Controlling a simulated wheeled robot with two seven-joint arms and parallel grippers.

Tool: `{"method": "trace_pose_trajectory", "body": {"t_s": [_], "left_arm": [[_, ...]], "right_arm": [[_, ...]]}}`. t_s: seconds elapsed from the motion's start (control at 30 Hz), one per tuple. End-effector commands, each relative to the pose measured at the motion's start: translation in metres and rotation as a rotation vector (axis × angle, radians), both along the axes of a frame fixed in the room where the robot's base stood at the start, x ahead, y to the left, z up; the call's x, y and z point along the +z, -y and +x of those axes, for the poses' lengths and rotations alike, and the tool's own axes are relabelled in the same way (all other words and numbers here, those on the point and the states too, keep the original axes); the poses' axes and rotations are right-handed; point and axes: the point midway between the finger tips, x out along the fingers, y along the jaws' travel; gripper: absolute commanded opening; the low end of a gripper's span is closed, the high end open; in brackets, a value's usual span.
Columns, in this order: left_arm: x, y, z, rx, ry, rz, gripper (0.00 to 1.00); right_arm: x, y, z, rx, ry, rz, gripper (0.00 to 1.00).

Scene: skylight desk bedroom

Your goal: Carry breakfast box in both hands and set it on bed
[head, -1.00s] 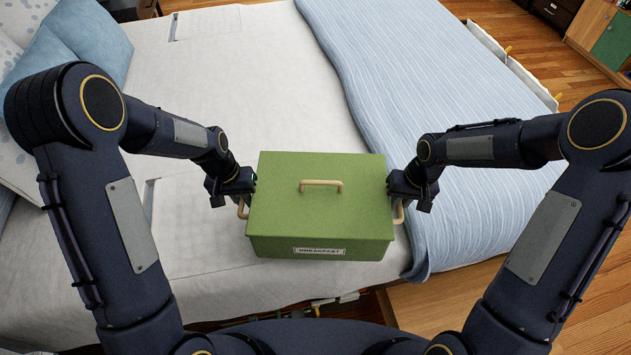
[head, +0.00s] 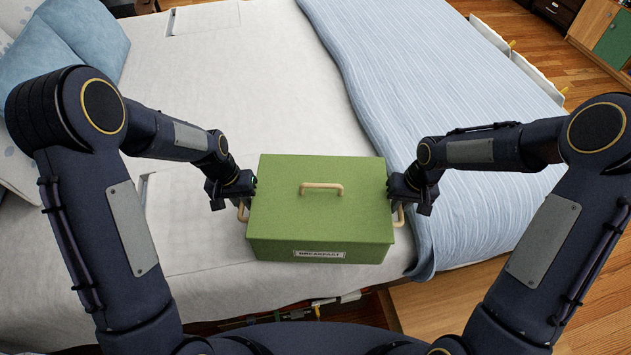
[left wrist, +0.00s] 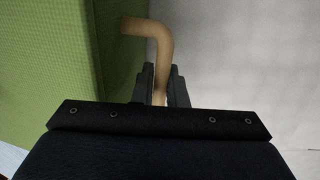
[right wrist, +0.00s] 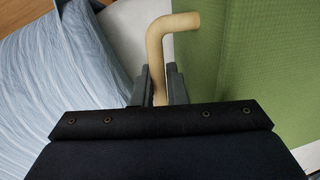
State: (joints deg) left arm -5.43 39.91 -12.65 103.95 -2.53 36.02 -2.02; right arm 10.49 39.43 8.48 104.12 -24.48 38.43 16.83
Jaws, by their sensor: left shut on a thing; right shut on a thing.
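The green breakfast box (head: 320,205) has a tan handle on its lid and a "BREAKFAST" label on its front. It looks level and sits over the near edge of the bed (head: 250,80) in the head view; whether it touches the bed I cannot tell. My left gripper (head: 243,200) is shut on the tan side handle (left wrist: 160,60) at the box's left. My right gripper (head: 398,200) is shut on the tan side handle (right wrist: 157,50) at its right. Both wrist views show the fingers around the handles beside the green walls.
A light blue striped blanket (head: 430,100) covers the bed's right part. Blue pillows (head: 70,45) lie at the upper left. The white sheet beyond the box is clear. Wooden floor (head: 580,240) shows at the right.

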Motion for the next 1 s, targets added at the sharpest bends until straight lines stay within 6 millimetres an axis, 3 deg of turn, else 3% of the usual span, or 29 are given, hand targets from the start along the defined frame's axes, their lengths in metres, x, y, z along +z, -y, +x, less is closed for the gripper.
{"method": "trace_pose_trajectory", "body": {"t_s": [0.07, 0.1, 0.23, 0.63, 1.0], "left_arm": [[-0.008, 0.0, 0.001, 0.001, 0.002, 0.0, 0.0], [-0.005, -0.001, 0.0, 0.001, 0.0, 0.001, 0.16], [-0.005, -0.001, 0.0, 0.001, 0.0, 0.001, 0.33], [0.004, -0.002, 0.001, 0.001, 0.003, 0.0, 0.34], [0.076, -0.015, 0.001, 0.001, 0.006, 0.0, 0.34]], "right_arm": [[-0.008, 0.0, 0.001, 0.0, 0.002, -0.001, 0.0], [-0.005, 0.001, 0.0, -0.001, 0.0, -0.001, 0.16], [-0.005, 0.001, 0.0, -0.001, 0.0, -0.001, 0.33], [-0.004, 0.0, 0.0, 0.0, 0.0, 0.0, 0.34], [-0.005, 0.0, 0.0, 0.0, 0.0, 0.0, 0.34]]}}
